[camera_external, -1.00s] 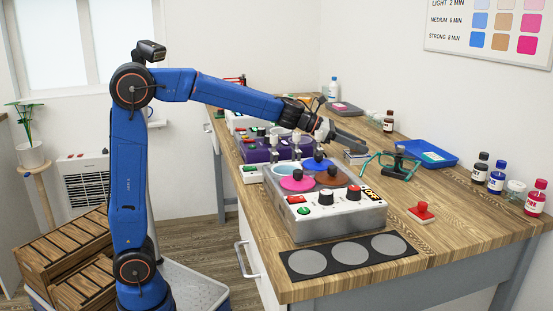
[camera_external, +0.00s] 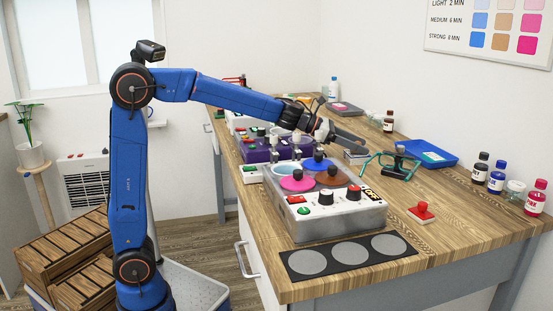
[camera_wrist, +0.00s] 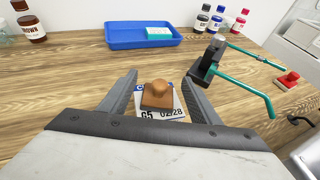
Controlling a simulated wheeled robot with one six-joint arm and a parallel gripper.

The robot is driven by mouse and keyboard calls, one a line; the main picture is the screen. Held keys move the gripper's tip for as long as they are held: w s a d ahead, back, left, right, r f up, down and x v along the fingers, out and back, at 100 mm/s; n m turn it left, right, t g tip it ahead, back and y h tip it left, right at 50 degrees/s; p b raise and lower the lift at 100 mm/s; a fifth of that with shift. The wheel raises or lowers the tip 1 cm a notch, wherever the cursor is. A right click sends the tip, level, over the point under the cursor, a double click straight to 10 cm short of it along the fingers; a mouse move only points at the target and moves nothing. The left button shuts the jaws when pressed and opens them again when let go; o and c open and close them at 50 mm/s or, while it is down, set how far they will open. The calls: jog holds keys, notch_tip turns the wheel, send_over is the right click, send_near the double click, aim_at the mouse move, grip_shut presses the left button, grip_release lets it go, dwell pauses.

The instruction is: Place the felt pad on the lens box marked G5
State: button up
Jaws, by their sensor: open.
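The felt pad (camera_wrist: 157,95), a tan-brown block with a rounded knob, sits on top of the lens box marked G5 (camera_wrist: 148,115) in the wrist view. The box's white label reads G5 and 02/28 below the pad. My gripper (camera_wrist: 160,78) is open, with one finger on each side of the pad and box; gaps show between the fingers and the pad. In the external view my gripper (camera_external: 350,136) is low over the bench, just above the small grey box (camera_external: 356,157). The pad cannot be made out there.
Green spectacles (camera_wrist: 262,95) in a black holder (camera_wrist: 208,58) stand close right of my gripper. A blue tray (camera_wrist: 120,38) with a sponge lies beyond. A red-knobbed block (camera_wrist: 288,78) and several bottles stand around. The dye unit (camera_external: 335,215) is in front on the bench (camera_external: 470,225).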

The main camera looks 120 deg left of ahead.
jog(key=shift+f, duration=0.4)
jog(key=r+v, duration=0.1)
jog(key=v, duration=1.1)
